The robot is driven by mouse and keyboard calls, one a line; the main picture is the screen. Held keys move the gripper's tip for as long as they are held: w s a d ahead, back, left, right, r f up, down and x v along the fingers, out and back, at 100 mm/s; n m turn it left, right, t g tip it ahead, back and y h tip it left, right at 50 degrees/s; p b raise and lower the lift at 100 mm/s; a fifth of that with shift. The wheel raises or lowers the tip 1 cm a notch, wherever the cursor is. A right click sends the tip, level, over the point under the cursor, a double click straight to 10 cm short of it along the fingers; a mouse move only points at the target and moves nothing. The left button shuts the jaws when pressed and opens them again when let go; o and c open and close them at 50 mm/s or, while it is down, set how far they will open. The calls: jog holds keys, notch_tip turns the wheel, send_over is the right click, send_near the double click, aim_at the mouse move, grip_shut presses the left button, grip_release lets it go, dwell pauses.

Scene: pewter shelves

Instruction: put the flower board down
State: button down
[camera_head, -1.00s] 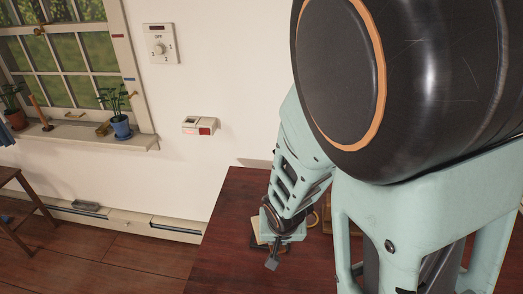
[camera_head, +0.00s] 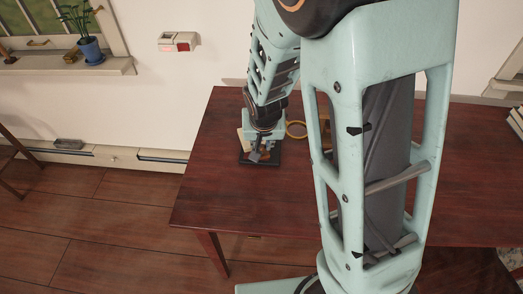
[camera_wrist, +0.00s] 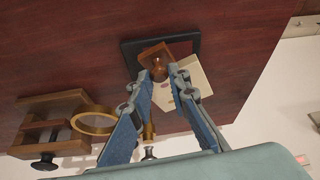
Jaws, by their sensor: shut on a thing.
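My gripper (camera_wrist: 159,82) has its blue-padded fingers closed on the rounded knob of a small brown wooden board (camera_wrist: 157,55), which I take to be the flower board; no flower shows on it. The brown board is over a dark square plate (camera_wrist: 182,46) on the table; I cannot tell whether they touch. In the head view my gripper (camera_head: 257,155) is low over the dark plate (camera_head: 273,157) near the table's far left corner, and hides the brown board. A cream card (camera_wrist: 196,77) lies beside the plate.
The dark red table (camera_head: 235,195) has free room in front of the plate. A brass ring (camera_head: 296,129) lies close to the right. A wall stands behind the table.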

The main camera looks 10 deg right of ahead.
jog(key=shift+w+f+b, duration=0.2)
jog(key=shift+f+b, duration=1.05)
jog(key=shift+f, duration=0.6)
jog(key=shift+f, duration=0.1)
jog(key=c, duration=1.8)
grip_release()
